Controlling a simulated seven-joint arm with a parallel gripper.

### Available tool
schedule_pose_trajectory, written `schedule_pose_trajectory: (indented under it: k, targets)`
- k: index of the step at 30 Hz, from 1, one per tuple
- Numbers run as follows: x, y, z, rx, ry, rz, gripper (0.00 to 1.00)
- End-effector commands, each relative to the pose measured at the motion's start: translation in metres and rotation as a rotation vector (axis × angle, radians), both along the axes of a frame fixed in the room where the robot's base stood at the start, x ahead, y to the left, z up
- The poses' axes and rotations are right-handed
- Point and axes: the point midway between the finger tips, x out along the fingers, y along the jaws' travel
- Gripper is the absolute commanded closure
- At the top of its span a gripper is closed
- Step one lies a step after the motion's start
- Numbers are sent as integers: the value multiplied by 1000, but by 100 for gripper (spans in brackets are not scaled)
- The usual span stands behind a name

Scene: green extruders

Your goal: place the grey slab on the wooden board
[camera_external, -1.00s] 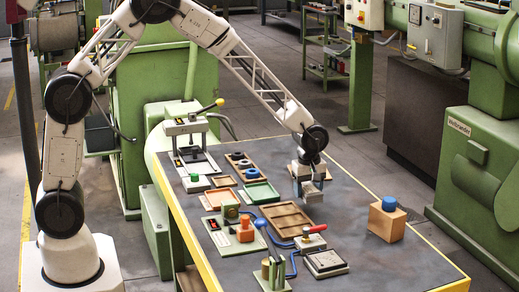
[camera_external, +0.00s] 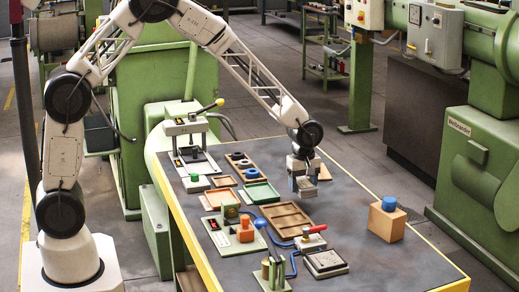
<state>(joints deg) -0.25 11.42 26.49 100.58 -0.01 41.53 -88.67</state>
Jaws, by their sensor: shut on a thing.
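My gripper (camera_external: 302,180) is over the far right part of the bench, shut on the grey slab (camera_external: 306,191). The slab is small in this view and partly covered by the fingers. A flat brown wooden piece, seemingly the wooden board (camera_external: 324,173), shows just right of my gripper, and the rest of it is hidden behind the gripper. I cannot tell how high the slab is above the bench.
A brown compartment tray (camera_external: 270,211) lies just in front of my gripper. Green (camera_external: 258,195) and orange trays are to the left. The bench's right side is mostly clear.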

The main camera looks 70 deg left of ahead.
Motion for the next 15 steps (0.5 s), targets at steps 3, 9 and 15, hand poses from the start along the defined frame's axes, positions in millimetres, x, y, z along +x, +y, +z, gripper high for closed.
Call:
schedule_pose_trajectory:
  k: [3, 9, 15]
  targets:
    - [-2, 28, 2, 0, 0, 7, 69]
    - [-9, 79, 6, 0, -1, 13, 69]
    - [-19, 128, 8, 0, -1, 17, 69]
